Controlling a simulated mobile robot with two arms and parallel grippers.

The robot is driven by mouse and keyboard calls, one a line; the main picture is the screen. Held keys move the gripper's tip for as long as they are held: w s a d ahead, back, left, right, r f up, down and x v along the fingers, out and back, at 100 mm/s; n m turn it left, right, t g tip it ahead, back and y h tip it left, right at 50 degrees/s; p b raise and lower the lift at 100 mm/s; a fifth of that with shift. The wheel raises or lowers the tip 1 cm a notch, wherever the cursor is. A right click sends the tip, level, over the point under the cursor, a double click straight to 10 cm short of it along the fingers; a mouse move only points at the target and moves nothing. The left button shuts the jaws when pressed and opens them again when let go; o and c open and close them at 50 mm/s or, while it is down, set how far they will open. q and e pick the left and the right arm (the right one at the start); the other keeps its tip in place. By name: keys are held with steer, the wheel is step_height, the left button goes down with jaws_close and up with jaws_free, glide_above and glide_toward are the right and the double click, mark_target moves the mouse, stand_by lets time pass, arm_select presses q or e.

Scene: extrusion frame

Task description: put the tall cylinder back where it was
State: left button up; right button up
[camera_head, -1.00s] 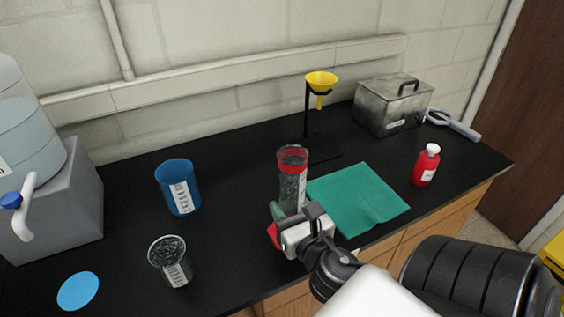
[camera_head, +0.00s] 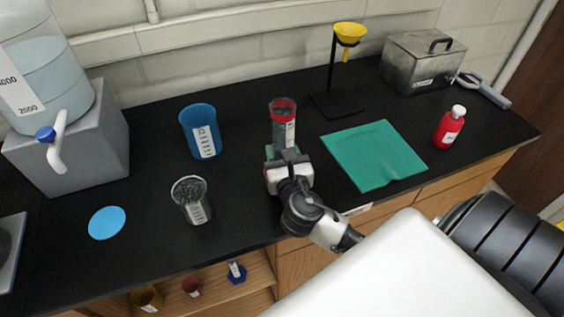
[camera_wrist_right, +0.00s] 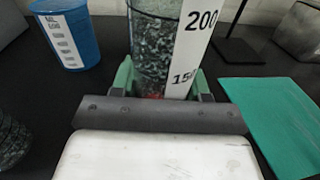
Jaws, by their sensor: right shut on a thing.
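The tall cylinder (camera_head: 284,125) is clear with a red band at its top, a white scale label and dark speckled contents. My right gripper (camera_head: 283,154) is shut around its lower part. In the right wrist view the cylinder (camera_wrist_right: 165,45) stands upright between the green fingers, with marks 150 and 200 facing me. Its base is hidden behind the gripper, so I cannot tell whether it touches the black counter (camera_head: 255,215). The green mat (camera_head: 373,155) lies to its right, apart from it. My left gripper is not in view.
A blue beaker (camera_head: 201,131) and a clear beaker (camera_head: 190,200) stand left of the cylinder. A blue disc (camera_head: 107,222) and water tank (camera_head: 45,75) are farther left. A funnel stand (camera_head: 338,104), metal box (camera_head: 422,65) and red bottle (camera_head: 449,128) are to the right.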

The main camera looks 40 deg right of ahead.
steer(key=shift+f, duration=1.95)
steer(key=shift+f, duration=0.2)
steer(key=o, duration=1)
steer(key=shift+r, duration=0.1)
steer(key=shift+r, duration=0.2)
steer(key=b+v, duration=0.1)
steer(key=v, duration=0.4)
steer(key=b+v, duration=0.2)
steer(key=v, duration=0.3)
steer(key=shift+s+a+f, duration=0.15)
steer(key=shift+s+f, duration=0.05)
steer(key=shift+s, duration=0.2)
steer(key=shift+s+a+r, duration=0.15)
steer(key=shift+s+a, duration=0.1)
steer(key=shift+s, duration=0.35)
